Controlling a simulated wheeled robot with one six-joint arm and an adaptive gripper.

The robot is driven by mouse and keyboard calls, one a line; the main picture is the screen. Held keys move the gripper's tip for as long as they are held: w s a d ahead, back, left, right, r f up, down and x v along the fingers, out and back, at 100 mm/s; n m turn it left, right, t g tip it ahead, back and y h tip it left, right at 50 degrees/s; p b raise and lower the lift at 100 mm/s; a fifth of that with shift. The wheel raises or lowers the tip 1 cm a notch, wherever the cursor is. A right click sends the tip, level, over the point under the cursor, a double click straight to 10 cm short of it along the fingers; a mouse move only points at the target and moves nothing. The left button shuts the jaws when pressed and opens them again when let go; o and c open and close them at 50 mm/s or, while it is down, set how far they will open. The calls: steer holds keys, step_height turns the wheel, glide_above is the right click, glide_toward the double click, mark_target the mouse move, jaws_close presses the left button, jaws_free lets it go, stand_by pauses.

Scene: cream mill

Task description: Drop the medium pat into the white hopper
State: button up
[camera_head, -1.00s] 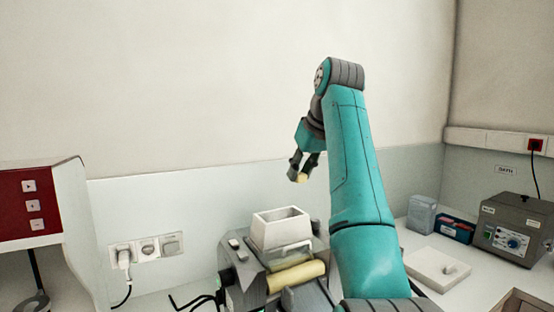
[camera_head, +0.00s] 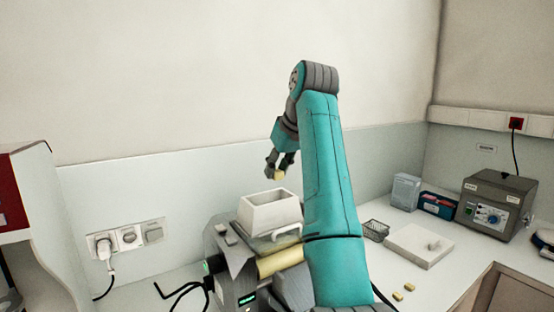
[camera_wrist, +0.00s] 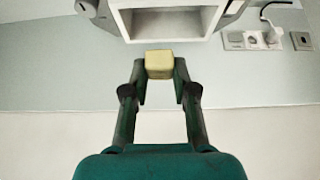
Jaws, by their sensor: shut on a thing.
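My gripper (camera_head: 279,174) is shut on a small pale-yellow pat, the medium pat (camera_head: 279,175), and holds it in the air above the white hopper (camera_head: 270,214). In the wrist view the pat (camera_wrist: 159,64) sits between the fingertips of my gripper (camera_wrist: 160,78). The white hopper stands open-topped on a grey mill (camera_head: 240,262) in the head view. Its square rim (camera_wrist: 170,5) shows at the top of the wrist view, just beyond the pat; the pat is apart from it.
Two small yellow pats (camera_head: 403,291) lie on the counter at the right, near a white board (camera_head: 418,246). Wall sockets (camera_head: 128,238) are at the left.

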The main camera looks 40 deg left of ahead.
steer(key=o, duration=0.9)
steer(key=shift+d, duration=0.1)
steer(key=v, duration=0.7)
steer(key=shift+r, duration=0.15)
